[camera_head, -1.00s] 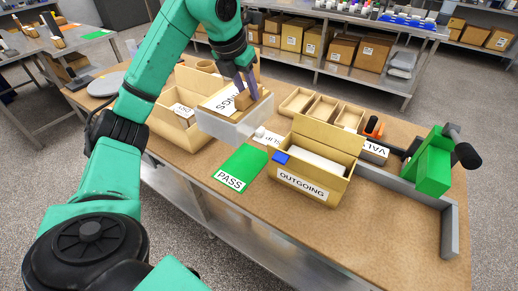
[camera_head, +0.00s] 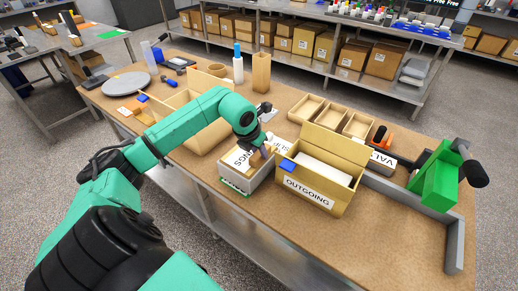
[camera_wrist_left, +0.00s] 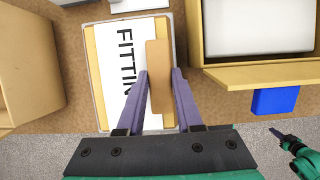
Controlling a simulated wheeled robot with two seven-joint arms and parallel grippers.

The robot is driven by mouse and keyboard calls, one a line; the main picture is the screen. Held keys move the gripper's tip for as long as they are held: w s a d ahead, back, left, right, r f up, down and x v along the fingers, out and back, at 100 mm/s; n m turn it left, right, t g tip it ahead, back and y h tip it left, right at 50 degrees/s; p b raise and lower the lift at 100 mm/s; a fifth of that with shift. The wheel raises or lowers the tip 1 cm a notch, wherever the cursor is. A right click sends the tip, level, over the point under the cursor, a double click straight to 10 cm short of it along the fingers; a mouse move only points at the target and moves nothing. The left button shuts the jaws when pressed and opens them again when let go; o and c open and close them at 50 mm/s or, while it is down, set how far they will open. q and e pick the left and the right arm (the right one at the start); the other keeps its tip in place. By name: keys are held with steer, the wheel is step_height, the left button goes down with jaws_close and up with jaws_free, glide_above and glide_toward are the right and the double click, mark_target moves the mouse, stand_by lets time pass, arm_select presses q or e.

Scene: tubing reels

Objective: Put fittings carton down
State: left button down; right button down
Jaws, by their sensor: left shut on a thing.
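The fittings carton (camera_head: 240,178) is a grey-white box with a white label on top, left of the OUTGOING box. It covers most of the green PASS mat (camera_head: 234,191), whose front edge shows. I cannot tell whether its base touches the mat. My left gripper (camera_head: 263,152) is above it. In the left wrist view the carton (camera_wrist_left: 108,50) lies under my left gripper (camera_wrist_left: 160,85), whose two fingers are shut on the carton's brown upright grip (camera_wrist_left: 158,60). Part of my right gripper (camera_wrist_left: 283,139) shows at the lower right there; its jaw state is unclear.
The OUTGOING box (camera_head: 310,193), with a blue tab (camera_head: 287,165), stands close right of the carton. An open cardboard box (camera_head: 203,138) is behind left. Small trays (camera_head: 330,115) and a green device (camera_head: 436,178) are farther right.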

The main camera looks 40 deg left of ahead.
arm_select(q)
steer(key=shift+w+f, duration=0.1)
steer(key=c, duration=0.6)
jaws_free()
steer(key=shift+f, duration=0.1)
steer(key=shift+o, duration=0.2)
arm_select(e)
steer(key=shift+s+d, duration=0.15)
steer(key=shift+s, duration=0.4)
arm_select(q)
steer(key=b+v, duration=0.3)
steer(key=v, duration=0.9)
arm_select(e)
step_height(320, 180, down, 3)
steer(key=shift+w+f, duration=0.1)
arm_select(q)
steer(key=shift+d, duration=0.1)
